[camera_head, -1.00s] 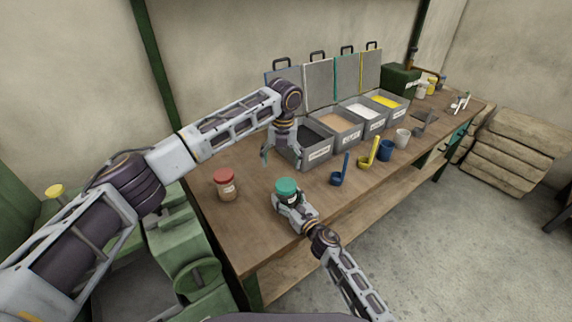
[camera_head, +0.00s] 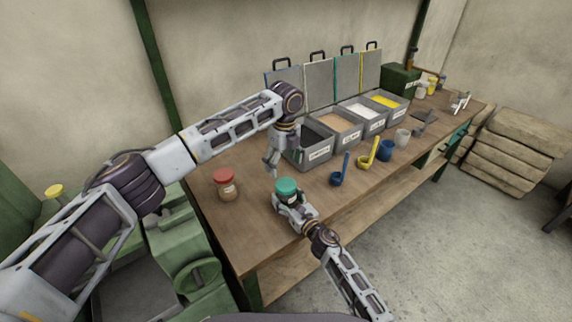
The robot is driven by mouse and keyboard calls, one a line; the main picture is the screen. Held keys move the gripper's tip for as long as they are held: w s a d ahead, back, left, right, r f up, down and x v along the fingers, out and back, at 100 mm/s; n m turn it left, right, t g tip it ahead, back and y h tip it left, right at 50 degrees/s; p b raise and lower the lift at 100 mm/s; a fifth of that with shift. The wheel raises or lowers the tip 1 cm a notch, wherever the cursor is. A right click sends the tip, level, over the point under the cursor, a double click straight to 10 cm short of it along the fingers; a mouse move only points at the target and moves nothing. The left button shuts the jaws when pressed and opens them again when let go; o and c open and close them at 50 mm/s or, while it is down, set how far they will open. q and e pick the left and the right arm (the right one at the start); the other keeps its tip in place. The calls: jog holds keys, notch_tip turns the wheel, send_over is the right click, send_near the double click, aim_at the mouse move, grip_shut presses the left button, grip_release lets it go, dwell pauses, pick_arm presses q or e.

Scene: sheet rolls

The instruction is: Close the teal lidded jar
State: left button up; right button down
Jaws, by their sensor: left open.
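The teal lidded jar (camera_head: 287,187) stands near the front edge of the bench, with its teal lid on top. My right gripper (camera_head: 287,201) is around the jar's body from the front right. Its fingers hide most of the body, and I cannot tell whether they press on it. My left gripper (camera_head: 271,167) is open and empty, pointing down above and slightly behind the lid, apart from it. I cannot tell from this view whether the lid is fully seated.
A red-lidded jar (camera_head: 225,184) stands to the left on the wooden bench (camera_head: 240,235). Open grey bins (camera_head: 316,150) with raised lids line the back. A blue scoop (camera_head: 338,178), a yellow scoop (camera_head: 366,161), a blue cup (camera_head: 386,150) and a white cup (camera_head: 402,137) stand to the right.

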aim_at(286, 184)
pick_arm(q)
jog(key=n, duration=0.5)
jog(key=shift+s+d, duration=0.2)
jog(key=n, duration=0.5)
jog(key=shift+s+d+n, duration=0.1)
jog(key=shift+d+n, duration=0.05)
jog(key=shift+n, duration=0.15)
jog(key=n, duration=1)
jog(key=shift+n, duration=0.3)
jog(key=shift+f, duration=0.15)
jog(key=shift+f, duration=3.9)
